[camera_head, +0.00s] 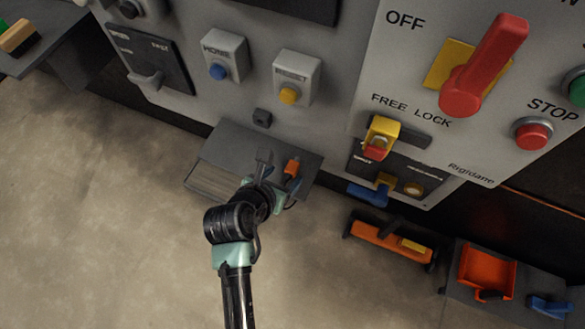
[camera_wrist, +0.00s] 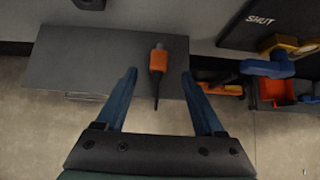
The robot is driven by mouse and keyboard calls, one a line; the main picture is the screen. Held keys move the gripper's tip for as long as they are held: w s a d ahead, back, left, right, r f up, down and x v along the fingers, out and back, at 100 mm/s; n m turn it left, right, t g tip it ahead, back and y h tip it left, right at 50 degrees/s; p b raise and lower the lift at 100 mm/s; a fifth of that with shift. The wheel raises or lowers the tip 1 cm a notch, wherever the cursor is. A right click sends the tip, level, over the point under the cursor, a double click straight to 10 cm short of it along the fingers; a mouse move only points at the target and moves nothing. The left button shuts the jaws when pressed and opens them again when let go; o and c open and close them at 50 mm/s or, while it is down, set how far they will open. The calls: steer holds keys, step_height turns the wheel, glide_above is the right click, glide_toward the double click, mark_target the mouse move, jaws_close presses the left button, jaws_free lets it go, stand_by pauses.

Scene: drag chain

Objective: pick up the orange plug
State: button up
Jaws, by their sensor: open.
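The orange plug (camera_head: 292,168) lies on top of a small grey shelf box (camera_head: 225,150) below the wall panel. In the wrist view the orange plug (camera_wrist: 159,60) has a grey tip pointing away from me and a dark cable or tail toward me. My gripper (camera_head: 277,172) is open and empty beside the plug in the head view. In the wrist view the two blue fingers of my gripper (camera_wrist: 161,78) stand apart, with the plug between their lines and slightly beyond their tips. I cannot tell the height gap.
The panel carries a blue button (camera_head: 217,72), a yellow button (camera_head: 289,96), a red lever (camera_head: 485,65) and a small dark socket (camera_head: 262,118) above the shelf. An orange tool (camera_head: 390,240) and a red bin (camera_head: 487,272) are at the right. The floor at left is clear.

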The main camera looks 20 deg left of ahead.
mark_target(289, 172)
steer(key=x, duration=0.1)
steer(key=b+x, duration=0.1)
steer(key=x, duration=0.1)
steer(key=b+x, duration=0.1)
steer(key=x, duration=0.1)
steer(key=shift+s+a+f, duration=0.1)
steer(key=shift+s+f, duration=0.2)
steer(key=shift+f, duration=0.05)
steer(key=shift+w+f+b, duration=0.3)
steer(key=shift+w+b, duration=0.1)
jaws_close()
